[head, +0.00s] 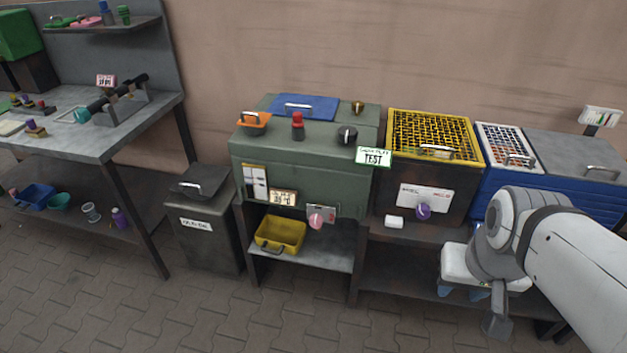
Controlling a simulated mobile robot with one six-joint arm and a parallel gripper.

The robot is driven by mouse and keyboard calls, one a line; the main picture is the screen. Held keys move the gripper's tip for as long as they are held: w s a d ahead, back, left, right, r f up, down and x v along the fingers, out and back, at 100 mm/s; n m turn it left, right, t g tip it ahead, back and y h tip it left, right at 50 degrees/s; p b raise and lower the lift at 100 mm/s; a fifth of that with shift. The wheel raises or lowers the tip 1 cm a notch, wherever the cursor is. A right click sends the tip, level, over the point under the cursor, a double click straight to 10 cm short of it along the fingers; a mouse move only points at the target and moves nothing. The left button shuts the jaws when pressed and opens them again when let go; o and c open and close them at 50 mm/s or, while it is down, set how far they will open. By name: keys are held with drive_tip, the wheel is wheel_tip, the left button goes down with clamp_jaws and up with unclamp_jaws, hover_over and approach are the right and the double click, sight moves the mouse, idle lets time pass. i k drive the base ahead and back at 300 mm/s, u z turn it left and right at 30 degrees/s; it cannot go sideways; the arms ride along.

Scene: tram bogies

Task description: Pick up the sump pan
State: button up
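A yellow pan (280,235), which looks like the sump pan, sits on the lower shelf under the green test cabinet (300,165). It has a dark handle at its front and is open at the top. It looks empty. My gripper (497,325) hangs at the lower right, well apart from the pan. I see nothing clearly held.
A dark lidded bin (205,225) stands left of the cabinet. A workbench (70,130) is at the far left. Yellow-grated and blue units (435,135) stand to the right. A white-topped item (455,262) is by my arm. The paved floor in front is clear.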

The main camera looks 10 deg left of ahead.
sight(280, 233)
drive_tip(key=u, duration=0.8)
drive_tip(key=k, duration=1.25)
drive_tip(key=u, duration=1.05)
drive_tip(key=i, duration=2)
drive_tip(key=z, duration=1.45)
drive_tip(key=i, duration=0.7)
drive_tip(key=z, duration=0.25)
drive_tip(key=k, duration=0.95)
drive_tip(key=z, duration=0.15)
drive_tip(key=i, duration=0.55)
